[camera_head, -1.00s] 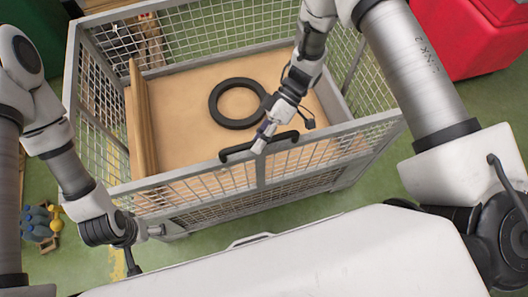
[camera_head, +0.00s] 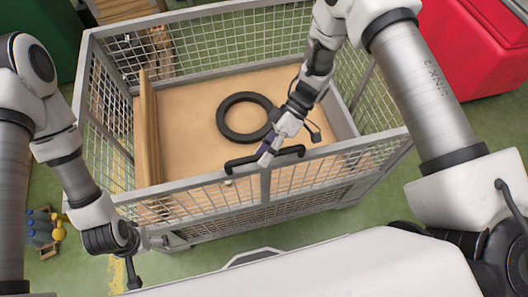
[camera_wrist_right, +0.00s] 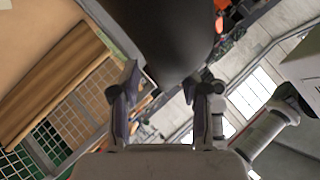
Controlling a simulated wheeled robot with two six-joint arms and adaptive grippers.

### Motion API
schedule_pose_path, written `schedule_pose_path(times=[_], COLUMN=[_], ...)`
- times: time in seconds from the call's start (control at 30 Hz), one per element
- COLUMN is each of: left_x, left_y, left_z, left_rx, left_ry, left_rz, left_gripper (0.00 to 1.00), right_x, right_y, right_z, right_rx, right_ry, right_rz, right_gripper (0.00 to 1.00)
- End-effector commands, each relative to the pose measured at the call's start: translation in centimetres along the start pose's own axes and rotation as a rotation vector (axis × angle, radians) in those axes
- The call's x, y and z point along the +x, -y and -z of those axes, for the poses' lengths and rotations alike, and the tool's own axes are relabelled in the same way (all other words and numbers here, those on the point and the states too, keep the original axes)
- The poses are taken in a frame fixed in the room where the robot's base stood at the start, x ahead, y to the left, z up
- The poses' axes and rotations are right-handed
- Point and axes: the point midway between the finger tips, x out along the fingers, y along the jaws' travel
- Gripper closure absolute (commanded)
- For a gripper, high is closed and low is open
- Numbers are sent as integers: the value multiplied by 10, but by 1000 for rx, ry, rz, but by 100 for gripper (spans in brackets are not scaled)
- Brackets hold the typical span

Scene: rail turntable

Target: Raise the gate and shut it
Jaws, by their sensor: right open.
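The gate (camera_head: 205,201) is the grey wire-mesh front panel of a cage crate, with a black bar handle (camera_head: 243,161) on its top rail. The gate looks roughly upright; whether it is latched cannot be told. My right gripper (camera_head: 268,157) reaches down over the crate to the middle of the handle. In the right wrist view my right gripper (camera_wrist_right: 159,92) has its fingers apart, with a large dark rounded shape above and between them; contact cannot be told. My left gripper (camera_head: 132,262) hangs left of the gate's front, away from the handle; its jaws are unclear.
A black ring (camera_head: 247,117) lies on the crate's brown floor. A brown board (camera_head: 148,135) stands along the crate's left side. A red box (camera_head: 478,45) is at the upper right. Blue and yellow items (camera_head: 42,226) sit on the green floor at left.

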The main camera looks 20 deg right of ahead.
Motion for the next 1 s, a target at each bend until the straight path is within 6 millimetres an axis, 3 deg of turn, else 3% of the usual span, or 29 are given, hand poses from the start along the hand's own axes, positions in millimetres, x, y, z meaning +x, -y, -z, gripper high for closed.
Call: schedule_pose_path(times=[0.17, 0.4, 0.5, 0.63, 1.0], left_x=[0, 0, 0, 0, 0], left_y=[0, 0, 0, 0, 0], left_z=[0, 0, 0, 0, 0], left_rx=[0, 0, 0, 0, 0], left_ry=[0, 0, 0, 0, 0], left_rz=[0, 0, 0, 0, 0], left_gripper=[3, 3, 3, 3, 3], right_x=[-29, -90, -107, -117, -118], right_y=[-1, -3, -4, -4, -4], right_z=[1, 1, 2, 1, 1], right_rx=[-1, -1, 0, 2, 2], right_ry=[-4, -2, -1, 0, 1], right_rz=[-5, -4, -3, 0, 0], right_gripper=[55, 55, 55, 55, 55])
